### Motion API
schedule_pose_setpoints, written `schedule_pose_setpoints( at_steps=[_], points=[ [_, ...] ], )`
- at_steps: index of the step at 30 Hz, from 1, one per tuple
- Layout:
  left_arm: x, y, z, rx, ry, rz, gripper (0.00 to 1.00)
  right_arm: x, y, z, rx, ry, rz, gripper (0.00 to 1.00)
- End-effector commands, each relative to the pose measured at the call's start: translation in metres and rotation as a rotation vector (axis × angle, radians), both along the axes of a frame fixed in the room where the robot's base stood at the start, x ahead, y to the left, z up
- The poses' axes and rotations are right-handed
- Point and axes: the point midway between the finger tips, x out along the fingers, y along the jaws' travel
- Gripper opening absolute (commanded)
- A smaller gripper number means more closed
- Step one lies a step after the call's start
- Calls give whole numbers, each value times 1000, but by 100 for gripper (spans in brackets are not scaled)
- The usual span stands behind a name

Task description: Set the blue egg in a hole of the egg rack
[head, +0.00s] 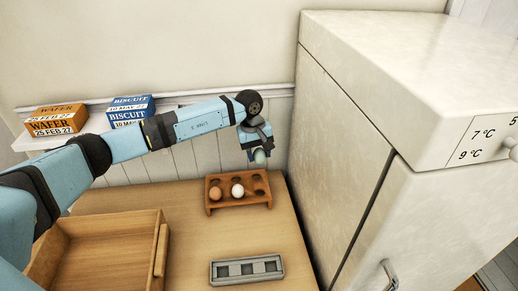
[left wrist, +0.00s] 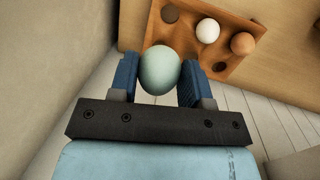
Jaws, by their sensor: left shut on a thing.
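My left gripper (head: 259,156) is shut on the pale blue egg (left wrist: 160,70), which shows between its two blue fingers in the left wrist view. In the head view the egg (head: 260,156) hangs above the back right part of the egg rack (head: 240,203). The rack is a brown wooden block with two rows of holes on the table. It holds a brown egg (head: 216,193) and a white egg (head: 238,190) in its front row; several other holes look empty. The egg partly covers the rack in the wrist view. My right gripper is not in view.
An open wooden box (head: 100,250) stands at the table's front left. A grey tray with square recesses (head: 247,270) lies at the front. A tall cream cabinet (head: 345,130) closes off the right. Wafer (head: 56,120) and biscuit (head: 131,110) boxes sit on a back shelf.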

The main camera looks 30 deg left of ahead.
Motion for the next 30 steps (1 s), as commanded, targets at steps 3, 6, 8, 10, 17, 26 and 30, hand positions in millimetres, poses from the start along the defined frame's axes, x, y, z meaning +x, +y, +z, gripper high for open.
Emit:
schedule_pose_setpoints(
  at_steps=[3,6,8,10,17,26,30],
  points=[
    [0,-1,-13,0,1,-1,36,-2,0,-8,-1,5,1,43],
    [-1,-1,-27,0,2,-2,36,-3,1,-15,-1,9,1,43],
    [-1,-1,-37,0,4,-3,36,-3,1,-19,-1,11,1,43],
    [-1,-1,-50,0,3,-3,36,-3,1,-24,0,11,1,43],
    [-1,-1,-87,0,2,-3,36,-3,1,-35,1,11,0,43],
    [-1,-1,-97,0,1,-5,36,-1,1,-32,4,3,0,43],
    [-1,-1,-97,0,1,-5,36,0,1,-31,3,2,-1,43]
  ],
)
